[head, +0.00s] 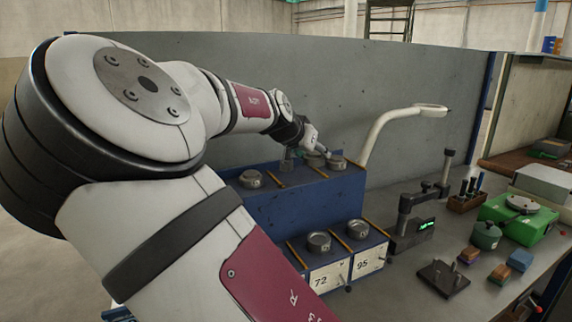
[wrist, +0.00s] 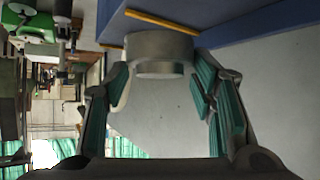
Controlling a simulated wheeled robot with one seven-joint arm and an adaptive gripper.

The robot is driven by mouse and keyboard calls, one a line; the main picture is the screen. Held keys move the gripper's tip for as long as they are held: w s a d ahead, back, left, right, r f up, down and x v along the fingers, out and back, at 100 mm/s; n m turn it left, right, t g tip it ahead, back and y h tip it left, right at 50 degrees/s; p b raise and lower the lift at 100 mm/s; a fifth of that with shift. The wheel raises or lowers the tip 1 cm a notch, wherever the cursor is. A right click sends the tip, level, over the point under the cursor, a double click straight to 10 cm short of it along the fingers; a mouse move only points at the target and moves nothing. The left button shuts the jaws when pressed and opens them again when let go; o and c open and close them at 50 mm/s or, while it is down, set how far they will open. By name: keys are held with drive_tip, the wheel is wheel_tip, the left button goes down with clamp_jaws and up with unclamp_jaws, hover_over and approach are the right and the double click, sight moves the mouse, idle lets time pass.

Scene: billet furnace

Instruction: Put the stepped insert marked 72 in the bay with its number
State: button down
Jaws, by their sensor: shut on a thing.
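In the head view my gripper (head: 322,150) is at the upper tier of a blue stepped rack (head: 300,205), near the right end. In the wrist view my gripper (wrist: 163,78) is shut on a grey, round stepped insert (wrist: 160,46), with a wide part above a narrower one. No number is readable on it. In the head view, two round inserts sit by the gripper at the right end, one of them clear at the edge (head: 337,162); I cannot tell which is held. The front bay labelled 72 (head: 322,280) has a round insert (head: 318,242) above its label.
The bay labelled 95 (head: 368,262) also has a round insert (head: 358,229). Another insert (head: 250,179) sits on the upper tier at left. Yellow dividers separate the bays. A pale curved lamp arm (head: 380,125) rises behind the rack. A black gauge stand (head: 408,215) is close on the right.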

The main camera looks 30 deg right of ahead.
sight(294, 176)
drive_tip(key=w+a, duration=0.3)
drive_tip(key=shift+w+a+f, duration=0.2)
drive_tip(key=shift+w+f, duration=0.05)
drive_tip(key=shift+w, duration=0.05)
drive_tip(key=shift+f, duration=1.65)
drive_tip(key=shift+f, duration=0.15)
drive_tip(key=c, duration=0.7)
unclamp_jaws()
drive_tip(key=p+v, duration=0.1)
drive_tip(key=v, duration=1.1)
